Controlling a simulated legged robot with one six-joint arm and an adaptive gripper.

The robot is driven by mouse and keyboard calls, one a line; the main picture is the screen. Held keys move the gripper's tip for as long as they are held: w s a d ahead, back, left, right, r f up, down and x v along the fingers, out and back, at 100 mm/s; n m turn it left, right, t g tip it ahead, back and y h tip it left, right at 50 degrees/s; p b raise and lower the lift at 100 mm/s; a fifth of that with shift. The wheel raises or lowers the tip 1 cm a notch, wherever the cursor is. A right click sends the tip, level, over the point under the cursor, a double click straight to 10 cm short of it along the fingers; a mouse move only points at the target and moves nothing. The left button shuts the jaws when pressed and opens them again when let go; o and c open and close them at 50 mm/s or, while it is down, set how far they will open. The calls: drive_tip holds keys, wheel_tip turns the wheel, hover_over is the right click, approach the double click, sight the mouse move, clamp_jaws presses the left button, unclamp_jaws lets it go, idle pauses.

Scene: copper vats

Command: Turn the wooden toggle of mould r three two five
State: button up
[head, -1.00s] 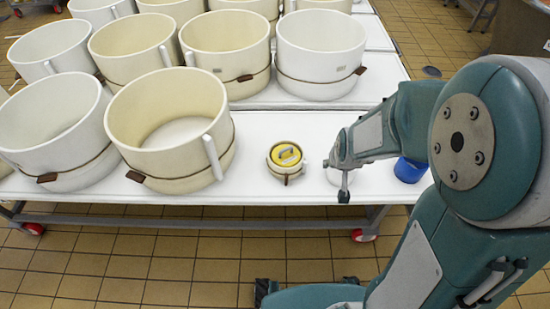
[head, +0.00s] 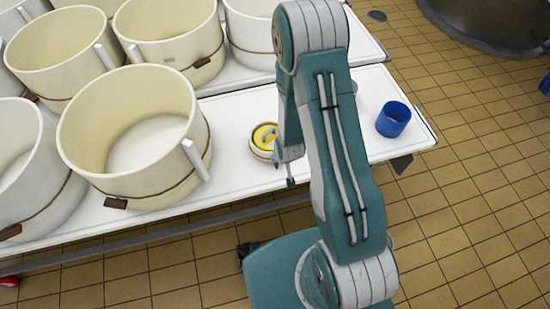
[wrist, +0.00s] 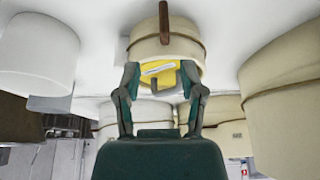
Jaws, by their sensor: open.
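A small cream mould (head: 257,153) with a yellow top (head: 264,137) stands on the white table near its front edge. The wrist view is upside down and shows the mould (wrist: 140,47) with a dark band and a brown wooden toggle (wrist: 164,22) hanging upright on its side. No label on it is readable, so I cannot tell if it is r three two five. My gripper (head: 290,178) is at the right of this mould in the head view. In the wrist view my gripper (wrist: 159,72) is open and empty, its fingers pointing toward the mould.
Several large cream moulds, one nearest (head: 130,150), crowd the left of the table (head: 236,172). A blue cup (head: 393,119) stands on the right. A white cylinder (wrist: 38,52) shows at the left in the wrist view. The tiled floor is open on the right.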

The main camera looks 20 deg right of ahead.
drive_tip(key=x, duration=0.5)
drive_tip(key=a+x, duration=0.1)
drive_tip(key=x, duration=0.1)
drive_tip(key=shift+w+f, duration=0.1)
drive_tip(key=shift+f, duration=0.15)
drive_tip(key=shift+w+d+f, duration=0.2)
drive_tip(key=shift+d+f, duration=0.05)
drive_tip(key=shift+f, duration=0.1)
drive_tip(key=shift+a, duration=0.15)
clamp_jaws()
